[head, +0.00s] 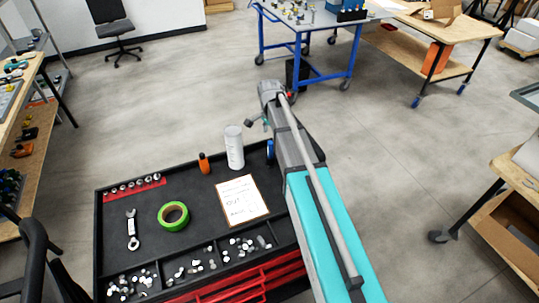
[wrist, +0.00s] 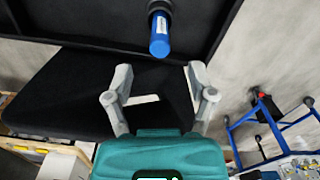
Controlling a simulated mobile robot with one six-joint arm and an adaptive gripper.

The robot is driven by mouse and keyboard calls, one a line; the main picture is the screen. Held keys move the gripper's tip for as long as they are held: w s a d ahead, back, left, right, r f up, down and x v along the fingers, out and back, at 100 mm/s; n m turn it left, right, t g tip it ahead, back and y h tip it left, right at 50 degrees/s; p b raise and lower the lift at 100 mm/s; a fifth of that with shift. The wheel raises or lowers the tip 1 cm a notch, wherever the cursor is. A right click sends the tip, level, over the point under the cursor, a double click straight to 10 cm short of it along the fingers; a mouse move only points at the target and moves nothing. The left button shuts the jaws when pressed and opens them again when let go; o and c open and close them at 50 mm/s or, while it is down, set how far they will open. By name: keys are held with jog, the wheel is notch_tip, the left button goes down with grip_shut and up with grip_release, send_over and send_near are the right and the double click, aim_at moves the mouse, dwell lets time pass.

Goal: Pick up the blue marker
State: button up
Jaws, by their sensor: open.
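The blue marker (wrist: 160,36) shows at the top middle of the wrist view, its blue end towards me and its dark, light-banded part further up. It is at the edge of the black cart top. In the head view a small blue patch (head: 270,150) shows beside my arm at the cart's far right corner; it may be the marker, partly hidden by the arm. My gripper (wrist: 159,74) is open and empty, its fingers spread either side of the line to the marker and apart from it. In the head view my gripper (head: 257,122) is just past the cart's far edge.
The black cart top (head: 135,205) holds a white cylinder (head: 234,148), an orange bottle (head: 203,163), green tape (head: 173,215), a wrench (head: 132,230), a clipboard (head: 242,199) and several small metal parts. A blue-framed table (head: 305,45) stands beyond. The floor between is free.

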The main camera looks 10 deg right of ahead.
aim_at(270, 142)
jog(key=shift+f, duration=0.15)
jog(key=shift+f+b, duration=2.5)
jog(key=shift+b, duration=0.15)
grip_shut()
